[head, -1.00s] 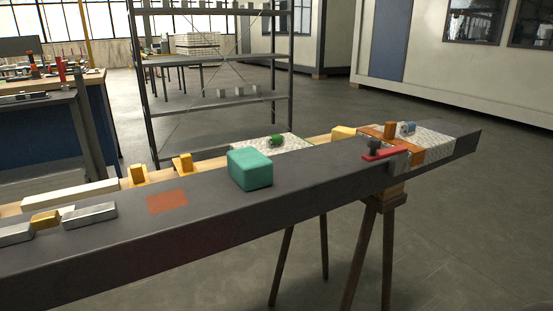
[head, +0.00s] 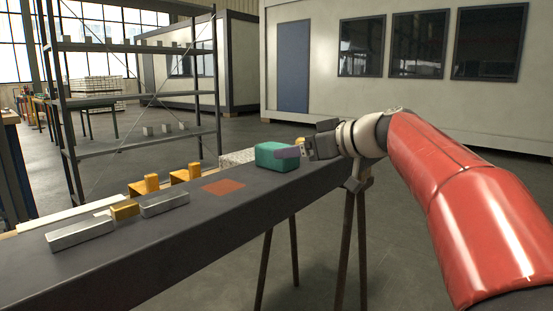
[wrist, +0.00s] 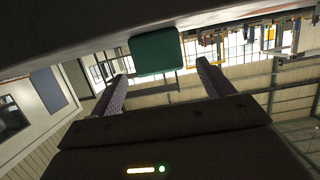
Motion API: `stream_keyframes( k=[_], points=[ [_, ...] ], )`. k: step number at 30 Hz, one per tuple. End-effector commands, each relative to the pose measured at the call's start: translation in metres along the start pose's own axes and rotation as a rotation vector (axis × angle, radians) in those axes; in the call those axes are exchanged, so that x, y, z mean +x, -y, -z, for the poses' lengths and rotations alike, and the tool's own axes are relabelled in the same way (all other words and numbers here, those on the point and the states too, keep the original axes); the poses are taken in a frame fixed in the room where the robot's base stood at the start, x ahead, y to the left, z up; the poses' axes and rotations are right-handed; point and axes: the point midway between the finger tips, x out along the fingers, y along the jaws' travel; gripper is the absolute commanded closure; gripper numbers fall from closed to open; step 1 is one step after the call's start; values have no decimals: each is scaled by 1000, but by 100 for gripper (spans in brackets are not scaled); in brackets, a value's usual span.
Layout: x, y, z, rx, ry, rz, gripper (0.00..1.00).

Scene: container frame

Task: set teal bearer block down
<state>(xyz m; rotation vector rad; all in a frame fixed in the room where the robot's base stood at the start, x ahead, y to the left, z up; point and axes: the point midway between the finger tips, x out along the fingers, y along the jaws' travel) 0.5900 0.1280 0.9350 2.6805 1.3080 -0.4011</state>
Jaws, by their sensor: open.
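The teal bearer block (head: 270,157) sits on top of the long dark beam (head: 215,215), to the right of a flat orange-red patch (head: 224,187) on the same face. My gripper (head: 296,149) reaches in from the right at the block's right end, and its near finger overlaps the block in the head view. In the wrist view the block (wrist: 157,53) shows between the two spread fingers (wrist: 165,66), nearer the left one, around their tips. The jaws are open. I cannot tell whether a finger touches the block. Its far side is hidden.
Two silver bars (head: 80,235) (head: 164,204) and a yellow block (head: 124,210) lie on the beam's left part. Yellow brackets (head: 186,174) stand along its far edge. A trestle (head: 350,235) supports the right end. A metal rack (head: 130,95) stands behind.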

Motion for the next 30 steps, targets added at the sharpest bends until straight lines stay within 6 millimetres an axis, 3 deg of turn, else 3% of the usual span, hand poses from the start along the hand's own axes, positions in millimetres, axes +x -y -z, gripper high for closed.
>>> stream_keyframes(
  k=[16, 23, 30],
  points=[
    [66, 2, -4, 1, 4, 2, 20],
    [69, 2, -5, 1, 3, 0, 20],
    [69, 2, -5, 1, 3, 0, 49]
  ],
)
